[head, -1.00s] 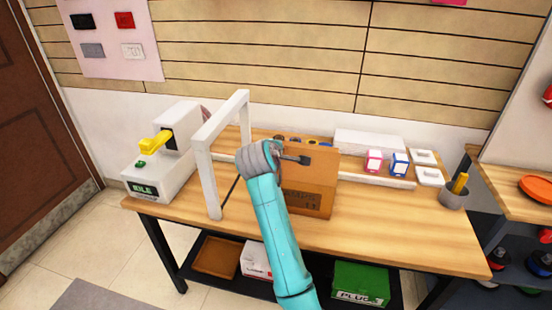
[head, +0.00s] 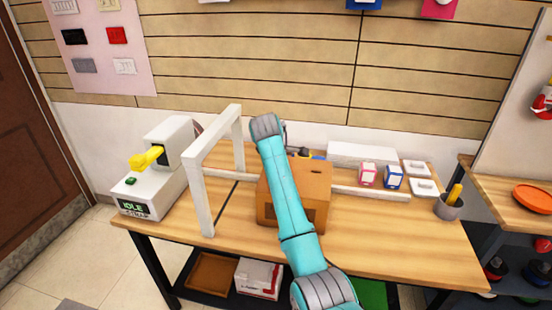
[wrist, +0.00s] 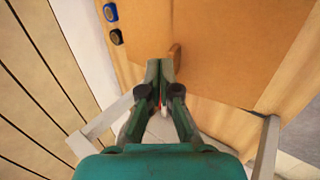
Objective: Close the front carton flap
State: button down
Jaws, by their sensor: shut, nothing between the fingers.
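The brown carton (head: 318,195) stands on the workbench, with printed letters low on its front, partly behind my arm. Its upper brown panel, the flap (head: 314,174), has a small dark slot; I cannot tell whether it lies fully flat. In the wrist view a broad brown carton surface (wrist: 235,45) fills the upper right. My gripper (wrist: 160,68) is shut and empty, its fingertips together beside a small brown tab (wrist: 175,56) at that surface's edge. I cannot tell whether they touch. In the head view my arm mostly hides the gripper.
A white frame (head: 198,195) stands left of the carton, beside a white machine (head: 150,190) with a yellow lever. Small pink (head: 368,175) and blue-edged boxes (head: 393,178) and a grey cup (head: 448,207) are at the right. The bench front right is clear.

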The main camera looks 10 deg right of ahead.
jog(key=shift+x, duration=1.15)
jog(key=shift+f, duration=0.1)
